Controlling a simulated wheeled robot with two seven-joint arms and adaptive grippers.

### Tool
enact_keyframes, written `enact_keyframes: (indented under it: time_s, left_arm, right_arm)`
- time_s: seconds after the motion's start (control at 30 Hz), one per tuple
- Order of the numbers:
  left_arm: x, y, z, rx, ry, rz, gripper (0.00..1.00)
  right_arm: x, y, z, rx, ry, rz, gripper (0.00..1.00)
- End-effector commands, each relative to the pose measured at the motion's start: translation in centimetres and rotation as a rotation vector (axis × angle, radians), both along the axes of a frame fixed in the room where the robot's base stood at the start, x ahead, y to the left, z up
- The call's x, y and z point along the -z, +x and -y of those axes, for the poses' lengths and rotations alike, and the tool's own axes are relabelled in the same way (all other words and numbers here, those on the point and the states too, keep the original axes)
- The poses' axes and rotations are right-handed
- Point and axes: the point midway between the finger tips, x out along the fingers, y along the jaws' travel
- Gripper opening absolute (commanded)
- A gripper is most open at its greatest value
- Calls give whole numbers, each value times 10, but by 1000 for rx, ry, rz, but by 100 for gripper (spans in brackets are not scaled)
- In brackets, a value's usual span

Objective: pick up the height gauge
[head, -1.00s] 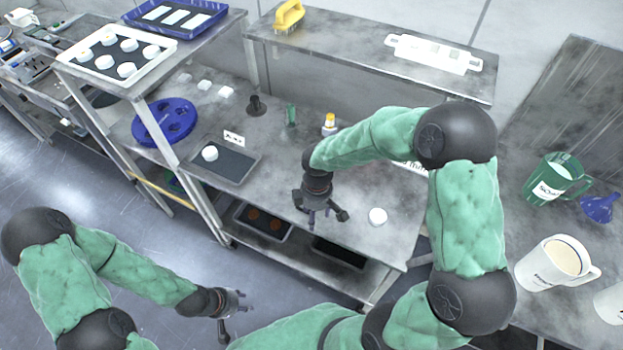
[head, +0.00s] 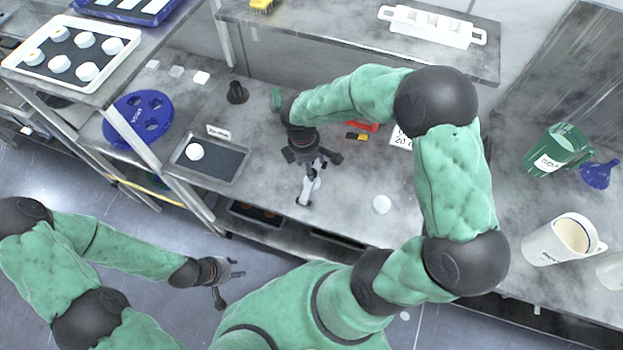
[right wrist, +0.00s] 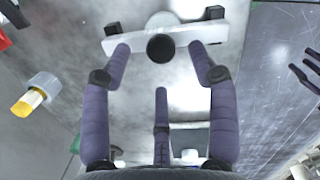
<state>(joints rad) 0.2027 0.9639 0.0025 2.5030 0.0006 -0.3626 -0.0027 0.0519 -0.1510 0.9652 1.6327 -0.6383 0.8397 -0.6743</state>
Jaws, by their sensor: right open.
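The height gauge (head: 309,187) is a pale, slim piece on the grey bench, in front of and below my right gripper (head: 317,165). In the right wrist view the height gauge (right wrist: 180,36) shows as a pale bar with a dark round part. It lies across the fingertips of my open right gripper (right wrist: 160,52), with the dark round part between them. Whether the fingers touch it I cannot tell. My left gripper (head: 228,284) is open and empty, over the floor in front of the bench.
A dark tray (head: 222,163) lies to the left, with a blue holed plate (head: 125,137) and a black cone-shaped piece (head: 236,92) beyond. A shelf (head: 350,40) runs behind.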

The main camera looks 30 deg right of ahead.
Motion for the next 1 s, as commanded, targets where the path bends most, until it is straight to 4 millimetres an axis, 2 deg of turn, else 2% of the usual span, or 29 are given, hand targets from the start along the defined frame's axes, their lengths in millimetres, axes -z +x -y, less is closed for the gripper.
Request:
enact_keyframes:
  time_s: [0.17,0.4,0.67,0.7,0.73,0.9,1.0]
  left_arm:
    - [4,0,0,0,0,0,40]
    - [13,0,0,0,0,0,40]
    - [13,0,0,0,0,0,40]
    - [13,0,0,0,0,0,40]
    - [13,0,0,0,0,0,40]
    - [13,0,0,0,0,0,40]
    - [13,0,0,0,0,0,40]
  right_arm:
    - [14,-1,1,1,0,-2,60]
    - [47,-2,4,2,1,-2,60]
    - [51,-2,5,1,0,0,60]
    - [51,-2,5,1,0,0,57]
    - [51,-2,5,1,0,0,49]
    - [51,-2,5,1,0,0,1]
    - [51,-2,5,1,0,1,0]
